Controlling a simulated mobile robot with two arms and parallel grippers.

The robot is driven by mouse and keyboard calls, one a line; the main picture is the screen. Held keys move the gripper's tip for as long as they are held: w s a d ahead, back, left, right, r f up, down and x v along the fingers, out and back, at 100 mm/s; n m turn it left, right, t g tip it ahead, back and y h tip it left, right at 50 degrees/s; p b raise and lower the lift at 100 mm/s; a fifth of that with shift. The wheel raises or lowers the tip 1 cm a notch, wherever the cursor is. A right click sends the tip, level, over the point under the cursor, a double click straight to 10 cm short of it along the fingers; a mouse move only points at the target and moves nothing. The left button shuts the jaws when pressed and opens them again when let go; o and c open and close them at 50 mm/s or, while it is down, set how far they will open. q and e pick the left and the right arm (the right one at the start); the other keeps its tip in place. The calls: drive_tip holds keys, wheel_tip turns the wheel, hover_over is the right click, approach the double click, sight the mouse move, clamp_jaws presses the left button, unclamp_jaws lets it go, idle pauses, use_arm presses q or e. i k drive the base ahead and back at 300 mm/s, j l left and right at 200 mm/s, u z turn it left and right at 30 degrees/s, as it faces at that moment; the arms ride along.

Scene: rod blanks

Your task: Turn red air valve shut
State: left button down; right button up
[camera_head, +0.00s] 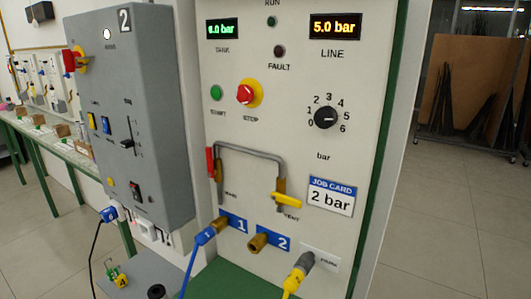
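The red air valve handle (211,161) is at the left end of a grey bent pipe (250,150) on the pale panel (350,65). The handle stands upright, roughly along the pipe's left leg. A yellow valve handle (287,199) sits at the foot of the right leg, lying nearly sideways. The green display (222,29) reads about 6.0 bar and the LINE display (334,26) reads 5.0 bar. A job card (331,196) says 2 bar. Neither of my grippers shows in this view.
A blue hose plug (206,236) is at brass port 1; brass port 2 (258,241) is open. A grey plug with a yellow cable (300,269) is at lower right. A black dial (326,117) and red stop button (246,94) are above. A grey box (150,190) stands left.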

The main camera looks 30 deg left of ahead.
sight(210, 168)
drive_tip(key=j, duration=0.5)
drive_tip(key=k+j, duration=0.15)
drive_tip(key=j, duration=0.3)
drive_tip(key=j+z, duration=0.1)
drive_tip(key=j, duration=0.4)
drive_tip(key=k+j, duration=0.15)
drive_tip(key=j, duration=0.75)
drive_tip(key=k+z, duration=0.05)
